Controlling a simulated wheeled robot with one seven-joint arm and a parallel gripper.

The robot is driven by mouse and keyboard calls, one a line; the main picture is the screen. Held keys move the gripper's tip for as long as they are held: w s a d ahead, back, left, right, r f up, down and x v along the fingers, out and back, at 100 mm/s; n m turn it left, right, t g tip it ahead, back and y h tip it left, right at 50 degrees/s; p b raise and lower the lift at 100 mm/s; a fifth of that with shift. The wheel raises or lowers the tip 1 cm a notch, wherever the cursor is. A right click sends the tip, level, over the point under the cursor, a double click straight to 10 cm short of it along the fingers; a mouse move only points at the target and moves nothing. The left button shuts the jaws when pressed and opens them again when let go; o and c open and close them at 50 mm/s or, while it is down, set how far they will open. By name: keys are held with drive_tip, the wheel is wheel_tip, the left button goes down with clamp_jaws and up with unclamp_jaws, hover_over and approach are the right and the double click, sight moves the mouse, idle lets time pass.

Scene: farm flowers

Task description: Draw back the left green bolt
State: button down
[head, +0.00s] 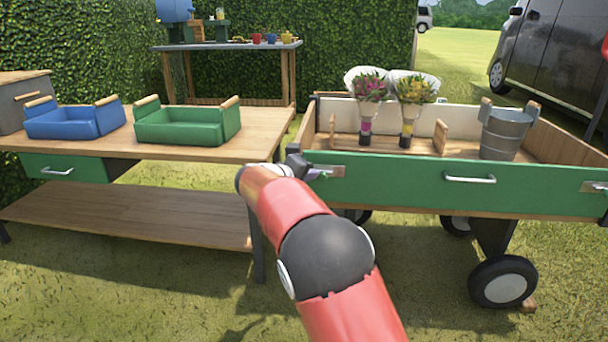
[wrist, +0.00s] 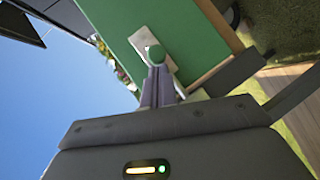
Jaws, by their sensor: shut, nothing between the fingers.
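The left green bolt shows in the wrist view as a round green knob (wrist: 156,53) on a pale metal plate (wrist: 143,40). The plate is fixed near the end of the cart's green front panel (wrist: 110,22). In the head view the plate (head: 330,171) is at the panel's left end, and my gripper hides part of it. My gripper (wrist: 157,74) is shut with its fingertips right at the knob. I cannot tell whether they touch it. In the head view my gripper (head: 308,168) reaches the panel from the left.
The cart's panel has a middle handle (head: 470,179) and a right bolt plate (head: 596,187). Two bouquets (head: 370,95) and a metal bucket (head: 505,132) stand in the cart. A wooden table (head: 215,150) with blue (head: 75,124) and green (head: 185,131) trays is at left.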

sight(325, 175)
drive_tip(key=shift+d, duration=0.1)
drive_tip(key=d+b, duration=0.2)
drive_tip(key=d, duration=0.1)
drive_tip(key=shift+f+b, duration=0.2)
drive_tip(key=shift+b, duration=0.2)
drive_tip(key=shift+s+d, duration=0.1)
drive_tip(key=shift+d, duration=0.3)
drive_tip(key=shift+r, duration=0.2)
drive_tip(key=shift+r, duration=0.1)
